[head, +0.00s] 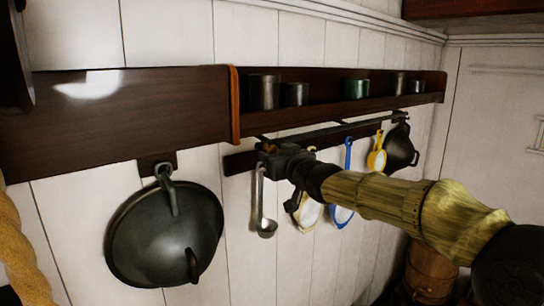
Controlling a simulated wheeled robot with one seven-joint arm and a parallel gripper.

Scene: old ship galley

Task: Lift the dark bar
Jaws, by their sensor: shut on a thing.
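The dark bar (335,128) is a thin, long rail in front of the white plank wall, just under the shelf. It runs from the middle of the view back to the right. My gripper (268,148) reaches in from the lower right and is shut at the bar's near, left end. The fingertips are small and dark against it, so the exact contact is hard to see. A dark backing board (240,162) shows on the wall behind and below the bar.
A ladle (265,227), a blue-handled pan (343,214), a yellow scoop (377,160) and a black pan (402,152) hang below the bar. A wok (165,235) hangs at left. The shelf (120,115) above holds several mugs (264,92). A barrel (430,272) stands lower right.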

